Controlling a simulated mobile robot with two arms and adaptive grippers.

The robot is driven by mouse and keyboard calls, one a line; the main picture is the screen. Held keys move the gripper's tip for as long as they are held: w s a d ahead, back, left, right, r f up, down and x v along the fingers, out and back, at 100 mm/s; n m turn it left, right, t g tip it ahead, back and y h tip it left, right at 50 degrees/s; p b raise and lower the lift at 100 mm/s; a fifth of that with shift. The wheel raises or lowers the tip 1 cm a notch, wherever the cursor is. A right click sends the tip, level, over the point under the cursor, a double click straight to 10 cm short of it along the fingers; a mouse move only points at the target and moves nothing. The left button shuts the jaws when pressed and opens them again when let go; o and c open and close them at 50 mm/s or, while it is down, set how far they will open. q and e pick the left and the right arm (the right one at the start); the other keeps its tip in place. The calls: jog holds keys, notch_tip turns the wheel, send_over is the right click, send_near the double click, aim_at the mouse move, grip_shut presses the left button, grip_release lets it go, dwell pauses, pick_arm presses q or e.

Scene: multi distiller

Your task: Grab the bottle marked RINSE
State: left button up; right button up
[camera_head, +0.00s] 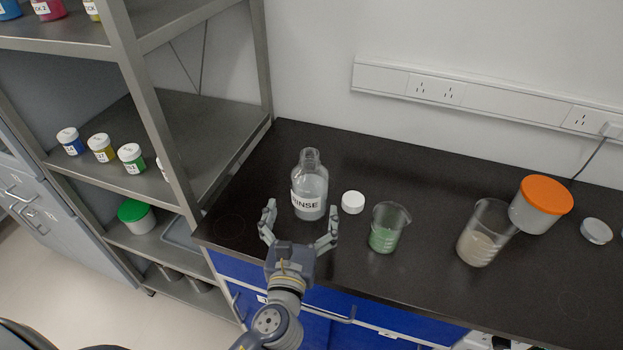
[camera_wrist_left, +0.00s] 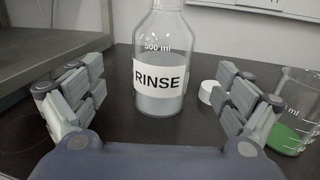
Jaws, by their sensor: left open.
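The clear glass bottle marked RINSE (camera_head: 309,190) stands upright and uncapped on the dark bench top, with pale liquid inside. In the left wrist view the bottle (camera_wrist_left: 159,70) is ahead of the gripper, with its label facing me and its top cut off by the frame. My left gripper (camera_head: 300,224) is open, with its fingers spread just in front of the bottle. In the left wrist view the gripper (camera_wrist_left: 155,95) has one finger to each side of the bottle's line, and nothing is held. My right gripper is not in view.
A white cap (camera_head: 353,202) lies right of the bottle. Farther right stand a beaker of green liquid (camera_head: 386,236), a beaker of beige liquid (camera_head: 480,247) and an orange-lidded jar (camera_head: 540,203). A metal shelf (camera_head: 190,165) with small jars rises at left.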

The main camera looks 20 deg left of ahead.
aim_at(305, 198)
pick_arm(q)
jog(key=w, duration=0.3)
jog(key=shift+a+r, duration=0.2)
jog(key=shift+w+p, duration=0.3)
jog(key=w, duration=0.2)
jog(key=w+p, duration=0.1)
jog(key=w, duration=0.1)
jog(key=shift+w+a+r, duration=0.1)
jog(key=shift+w+a, duration=0.1)
jog(key=shift+w, duration=0.35)
jog(key=shift+s, duration=0.1)
jog(key=shift+c, duration=0.9)
jog(key=c, duration=1.4)
jog(key=shift+c, duration=1.2)
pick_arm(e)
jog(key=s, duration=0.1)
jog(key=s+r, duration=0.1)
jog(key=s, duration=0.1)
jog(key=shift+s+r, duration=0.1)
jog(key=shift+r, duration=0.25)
